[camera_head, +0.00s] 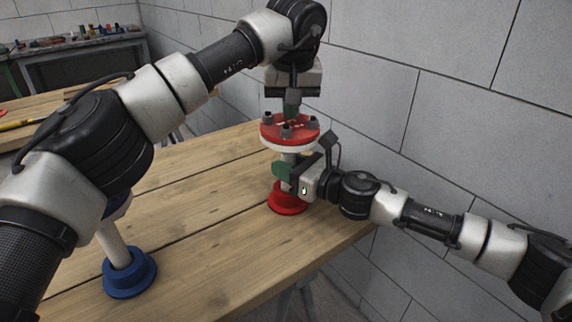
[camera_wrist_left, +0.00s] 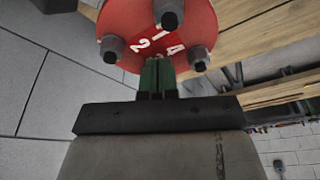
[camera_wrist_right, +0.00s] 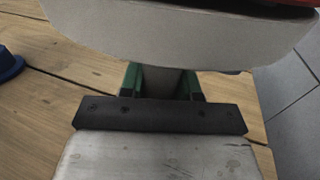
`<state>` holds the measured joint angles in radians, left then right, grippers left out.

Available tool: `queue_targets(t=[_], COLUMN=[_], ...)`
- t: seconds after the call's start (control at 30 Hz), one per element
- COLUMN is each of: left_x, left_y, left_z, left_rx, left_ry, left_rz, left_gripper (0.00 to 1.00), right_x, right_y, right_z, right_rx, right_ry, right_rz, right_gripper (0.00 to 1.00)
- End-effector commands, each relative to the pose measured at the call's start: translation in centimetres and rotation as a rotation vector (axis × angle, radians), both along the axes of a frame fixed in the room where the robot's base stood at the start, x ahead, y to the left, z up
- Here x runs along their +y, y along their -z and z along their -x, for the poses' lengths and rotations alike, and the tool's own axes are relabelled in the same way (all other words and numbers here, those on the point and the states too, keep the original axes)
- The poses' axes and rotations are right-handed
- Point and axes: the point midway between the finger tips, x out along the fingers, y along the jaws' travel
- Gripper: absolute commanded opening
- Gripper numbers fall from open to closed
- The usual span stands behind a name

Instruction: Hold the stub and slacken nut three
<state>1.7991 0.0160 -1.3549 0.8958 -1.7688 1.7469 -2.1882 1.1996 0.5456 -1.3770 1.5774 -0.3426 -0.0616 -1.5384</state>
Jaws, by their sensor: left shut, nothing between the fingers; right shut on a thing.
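The red flange (camera_head: 272,132) with a pale underside stands on a grey stub (camera_wrist_right: 167,80) above a red base (camera_head: 288,203). In the left wrist view the flange (camera_wrist_left: 125,22) shows the numerals 1, 2 and 4 and three dark nuts, including one at left (camera_wrist_left: 112,48) and one at right (camera_wrist_left: 199,58). Numeral three and its nut are not visible; my fingers cover that near edge. My left gripper (camera_head: 291,114) points down over the flange, its green fingers (camera_wrist_left: 157,72) shut with nothing between them. My right gripper (camera_head: 285,172) is shut around the stub below the flange.
A blue base (camera_head: 130,276) with a pale post stands at the left of the wooden table (camera_head: 215,250), partly behind my left arm. A grey block wall (camera_head: 370,85) runs close behind. A bench with small items (camera_head: 80,45) is far left.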

Motion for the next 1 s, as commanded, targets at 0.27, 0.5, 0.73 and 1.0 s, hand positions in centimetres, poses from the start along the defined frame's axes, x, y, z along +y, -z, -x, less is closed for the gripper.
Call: queue_targets(t=[0.27,0.5,0.73,1.0], left_x=[0.0,-0.5,-1.5,-2.4], left_y=[0.9,0.9,1.0,0.9], left_z=[0.0,0.1,0.2,0.0], left_rx=[0.013,0.013,0.013,0.012], left_ry=[-0.003,-0.002,0.004,0.009], left_rz=[-0.008,-0.008,-0.005,-0.003], left_gripper=[0.00,0.00,0.00,0.00], right_x=[0.0,0.0,0.2,0.5], right_y=[0.2,0.2,0.1,0.1], right_z=[0.1,0.2,0.2,0.4], right_rx=[-0.006,-0.007,-0.010,-0.012], right_ry=[-0.003,-0.006,-0.009,-0.017], right_rz=[0.006,0.007,0.008,0.007], right_gripper=[0.00,0.00,0.00,0.00])
